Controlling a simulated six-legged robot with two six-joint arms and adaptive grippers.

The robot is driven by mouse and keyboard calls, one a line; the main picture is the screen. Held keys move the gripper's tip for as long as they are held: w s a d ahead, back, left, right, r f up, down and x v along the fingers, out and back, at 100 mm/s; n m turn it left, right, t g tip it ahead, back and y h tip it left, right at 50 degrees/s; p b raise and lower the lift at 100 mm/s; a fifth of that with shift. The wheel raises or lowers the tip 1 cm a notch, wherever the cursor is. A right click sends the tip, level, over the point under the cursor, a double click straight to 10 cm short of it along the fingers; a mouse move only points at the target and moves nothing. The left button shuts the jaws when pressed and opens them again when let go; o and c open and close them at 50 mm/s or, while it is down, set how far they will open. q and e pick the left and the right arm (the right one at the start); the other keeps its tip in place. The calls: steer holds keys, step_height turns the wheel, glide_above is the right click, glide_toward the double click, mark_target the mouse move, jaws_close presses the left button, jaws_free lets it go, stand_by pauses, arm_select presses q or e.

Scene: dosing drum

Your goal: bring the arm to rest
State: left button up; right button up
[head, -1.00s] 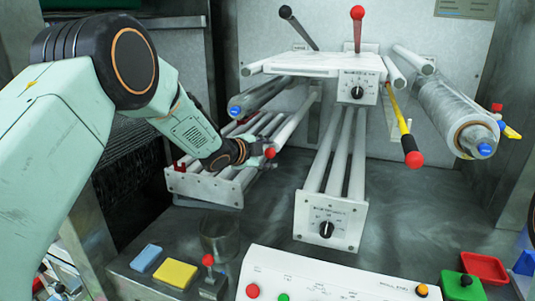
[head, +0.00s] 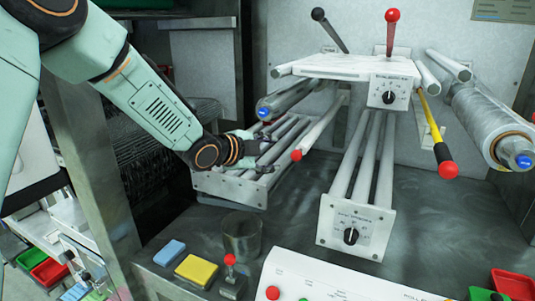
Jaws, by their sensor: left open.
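My left arm comes in from the upper left of the head view. Its gripper (head: 256,149) is open, by the white roller rack (head: 231,187) at the left of the machine. The fingers are small in the picture and point right, in front of the rack's rollers. I cannot tell whether they touch the rack. A white lever with a red ball end (head: 297,155) is just right of the fingers, and the gripper is not around the ball. My right gripper is not in view.
A glass beaker (head: 242,237), a blue sponge (head: 169,253), a yellow sponge (head: 197,271) and a small red-knobbed lever (head: 230,262) stand in front. A white control panel (head: 330,280) is at the bottom. A grey post (head: 95,170) rises left of the bench. Bare bench lies right of the lower dial box (head: 355,228).

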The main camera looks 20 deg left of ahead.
arm_select(q)
steer(key=shift+s+r, duration=0.2)
steer(key=shift+s, duration=0.25)
steer(key=shift+w+a+f, duration=0.1)
steer(key=shift+w, duration=0.05)
